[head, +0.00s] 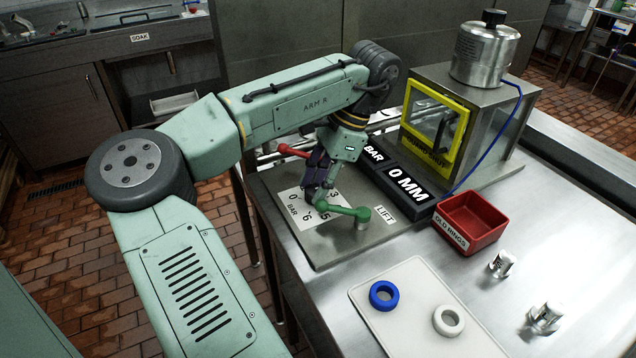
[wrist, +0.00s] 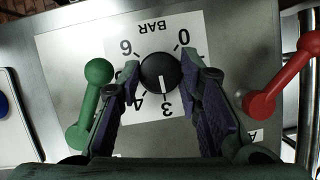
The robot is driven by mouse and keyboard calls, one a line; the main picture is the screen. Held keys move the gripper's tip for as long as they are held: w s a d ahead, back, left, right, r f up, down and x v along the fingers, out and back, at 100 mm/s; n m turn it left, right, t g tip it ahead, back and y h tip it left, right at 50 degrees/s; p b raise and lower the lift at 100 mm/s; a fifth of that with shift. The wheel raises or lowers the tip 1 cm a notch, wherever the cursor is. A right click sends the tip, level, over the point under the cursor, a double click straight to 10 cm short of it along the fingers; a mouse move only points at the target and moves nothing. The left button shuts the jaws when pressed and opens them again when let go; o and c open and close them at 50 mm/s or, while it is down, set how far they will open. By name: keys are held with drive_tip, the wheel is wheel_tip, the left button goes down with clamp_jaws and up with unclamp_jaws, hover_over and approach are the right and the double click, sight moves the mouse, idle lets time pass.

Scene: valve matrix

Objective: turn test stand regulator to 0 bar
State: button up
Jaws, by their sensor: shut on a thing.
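The regulator is a round black knob (wrist: 160,72) on a white dial plate marked BAR; the plate also shows in the head view (head: 293,207). In the wrist view, the knob's white pointer line points at or close to the 3. The 0 is on the opposite side, at the upper right there. My gripper (wrist: 161,76) is over the dial with its two fingers on opposite sides of the knob, shut on it. In the head view my gripper (head: 315,190) hides most of the knob.
A green lever (head: 345,211) and a red lever (head: 296,151) flank the dial closely. A display (head: 408,186) reads 0 MM; its BAR figure is hidden by my arm. A red bin (head: 470,222) and a white board (head: 400,330) with blue and white rings lie to the right.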

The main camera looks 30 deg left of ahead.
drive_tip(key=n+h, duration=0.1)
drive_tip(key=n, duration=0.4)
drive_tip(key=n+g+h, duration=0.1)
drive_tip(key=n, duration=0.1)
drive_tip(key=shift+w+a+h, duration=0.1)
drive_tip(key=shift+a+h, duration=0.15)
drive_tip(key=shift+h, duration=0.05)
drive_tip(key=n+h, duration=0.1)
drive_tip(key=n, duration=0.2)
drive_tip(key=n+h, duration=0.1)
drive_tip(key=n, duration=0.2)
drive_tip(key=shift+a+n+h, duration=0.15)
drive_tip(key=shift+n+h, duration=0.15)
drive_tip(key=shift+n, duration=0.1)
drive_tip(key=n+t+h, duration=0.1)
drive_tip(key=n, duration=0.2)
drive_tip(key=n+t, duration=0.1)
drive_tip(key=n, duration=0.2)
drive_tip(key=shift+s+a+h, duration=0.1)
drive_tip(key=shift+s+h, duration=0.1)
drive_tip(key=shift+h, duration=0.2)
drive_tip(key=n+t, duration=0.1)
drive_tip(key=n, duration=0.2)
drive_tip(key=n+t, duration=0.1)
drive_tip(key=n, duration=0.2)
drive_tip(key=shift+s+a+n+h, duration=0.1)
drive_tip(key=shift+s+n+h, duration=0.05)
drive_tip(key=shift+n+h, duration=0.15)
drive_tip(key=shift+t, duration=0.3)
